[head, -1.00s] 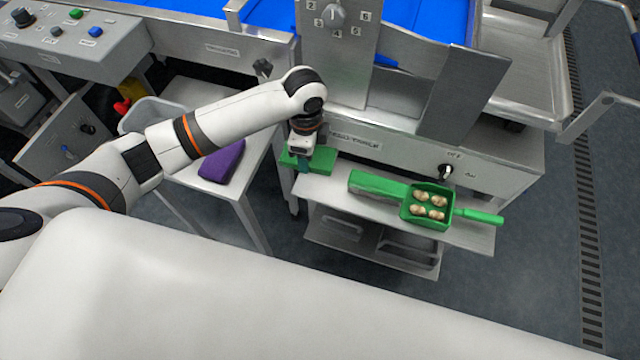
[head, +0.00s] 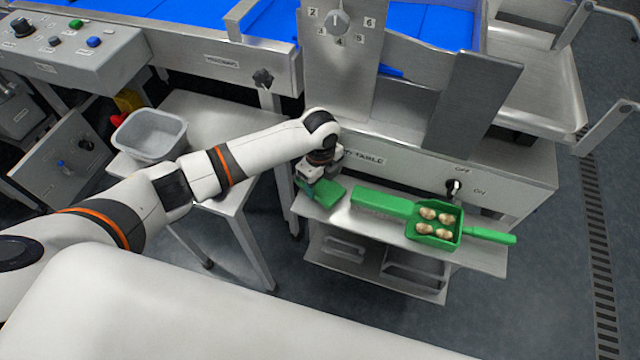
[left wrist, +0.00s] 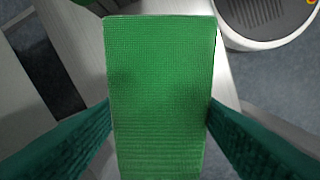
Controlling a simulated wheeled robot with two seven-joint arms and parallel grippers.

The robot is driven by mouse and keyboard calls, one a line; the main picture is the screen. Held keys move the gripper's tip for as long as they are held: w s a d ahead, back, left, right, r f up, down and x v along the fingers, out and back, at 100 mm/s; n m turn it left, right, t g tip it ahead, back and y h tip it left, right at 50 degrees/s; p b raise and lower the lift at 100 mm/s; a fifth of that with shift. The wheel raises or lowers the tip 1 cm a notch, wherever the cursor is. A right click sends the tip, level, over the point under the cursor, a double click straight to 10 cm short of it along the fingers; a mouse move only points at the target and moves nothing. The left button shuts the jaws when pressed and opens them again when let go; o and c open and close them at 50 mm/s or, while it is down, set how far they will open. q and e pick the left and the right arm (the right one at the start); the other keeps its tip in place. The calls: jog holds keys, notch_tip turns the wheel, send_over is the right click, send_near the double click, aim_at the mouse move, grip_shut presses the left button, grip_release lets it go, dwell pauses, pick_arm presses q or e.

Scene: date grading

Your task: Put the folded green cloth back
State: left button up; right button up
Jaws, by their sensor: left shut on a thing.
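The folded green cloth (head: 326,194) is at the left end of the narrow steel shelf (head: 345,224) under the machine. My left gripper (head: 312,180) is above it and shut on it. In the left wrist view the cloth (left wrist: 160,90) is a flat green rectangle between the two dark teal fingers (left wrist: 160,128). The cloth lies slanted in the head view. I cannot tell whether it touches the shelf or hangs just above it. My right gripper is not in view.
A grey bin (head: 152,150) stands on the left side table (head: 215,110). The machine front (head: 400,165) rises behind the shelf.

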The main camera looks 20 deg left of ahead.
aim_at(320, 183)
pick_arm(q)
jog(key=shift+f, duration=0.85)
jog(key=o, duration=0.9)
jog(key=shift+f, duration=0.1)
notch_tip(320, 183, up, 12)
jog(key=shift+r+p, duration=0.15)
jog(key=shift+p, duration=0.45)
